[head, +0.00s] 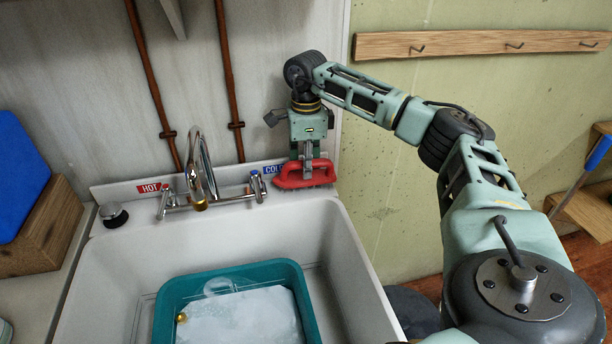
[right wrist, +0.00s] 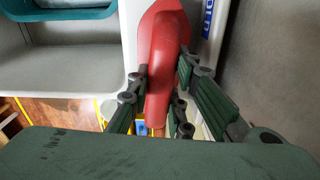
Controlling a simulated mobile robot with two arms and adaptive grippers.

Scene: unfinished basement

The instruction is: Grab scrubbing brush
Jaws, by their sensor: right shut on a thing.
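The scrubbing brush (head: 306,174) has a red body with a looped handle and sits at the back right corner of the sink, by the COLD label. My right gripper (head: 307,158) reaches down onto it from above and is shut on its handle. In the right wrist view the red brush (right wrist: 163,50) runs between the green finger pads of the gripper (right wrist: 160,100). I cannot tell whether the brush still touches the sink ledge. My left gripper is not in view.
The white sink (head: 345,265) holds a teal basin (head: 167,300) of sudsy water. A faucet (head: 203,170) stands left of the brush. A wooden box (head: 45,232) with a blue board (head: 18,175) is at the far left. A hook rail (head: 480,42) is on the right wall.

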